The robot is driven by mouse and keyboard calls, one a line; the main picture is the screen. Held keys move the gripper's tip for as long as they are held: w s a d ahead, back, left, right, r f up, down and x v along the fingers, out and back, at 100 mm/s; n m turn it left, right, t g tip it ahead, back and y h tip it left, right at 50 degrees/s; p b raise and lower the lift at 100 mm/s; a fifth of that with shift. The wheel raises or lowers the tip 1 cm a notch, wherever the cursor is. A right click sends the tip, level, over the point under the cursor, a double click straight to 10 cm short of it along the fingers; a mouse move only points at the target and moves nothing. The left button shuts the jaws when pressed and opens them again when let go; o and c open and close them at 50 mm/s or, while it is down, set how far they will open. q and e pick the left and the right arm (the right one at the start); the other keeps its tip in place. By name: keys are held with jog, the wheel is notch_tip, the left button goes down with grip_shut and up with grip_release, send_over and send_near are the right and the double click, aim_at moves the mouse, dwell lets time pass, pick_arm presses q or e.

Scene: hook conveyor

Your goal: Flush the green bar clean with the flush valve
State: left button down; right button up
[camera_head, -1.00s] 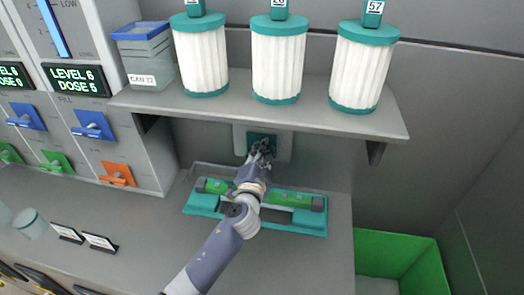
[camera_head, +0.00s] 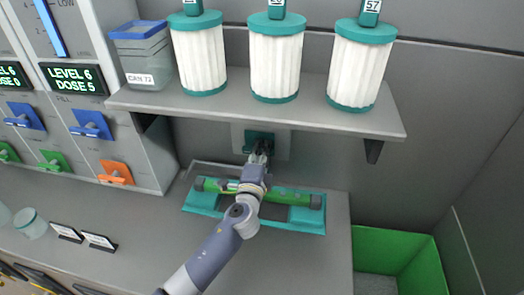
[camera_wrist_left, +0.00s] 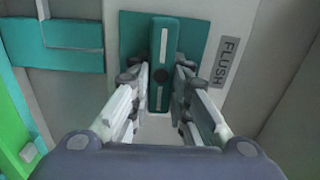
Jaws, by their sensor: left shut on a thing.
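The flush valve is a teal lever (camera_wrist_left: 163,60) with white stripes on a teal plate (camera_wrist_left: 133,35) labelled FLUSH in the left wrist view. My left gripper (camera_head: 262,150) is at the valve under the shelf, and its fingers (camera_wrist_left: 160,92) are shut on the lever from both sides. The lever stands lengthwise between the fingers. The green bar (camera_head: 291,197) lies in a teal cradle (camera_head: 306,222) on the counter, below the valve. My left forearm crosses in front of the bar and hides its middle. My right gripper is not in view.
A shelf (camera_head: 240,112) with several white-and-teal filter canisters (camera_head: 276,62) overhangs the valve. Dispensers with coloured handles (camera_head: 91,124) stand at the left. A green bin (camera_head: 394,242) is at the lower right. Two label stands (camera_head: 99,241) and a jar (camera_head: 30,223) sit on the counter.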

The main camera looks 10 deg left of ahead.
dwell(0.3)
pick_arm(q)
jog(key=c, duration=1.5)
grip_release()
jog(key=s, duration=1.2)
jog(key=shift+f, duration=0.1)
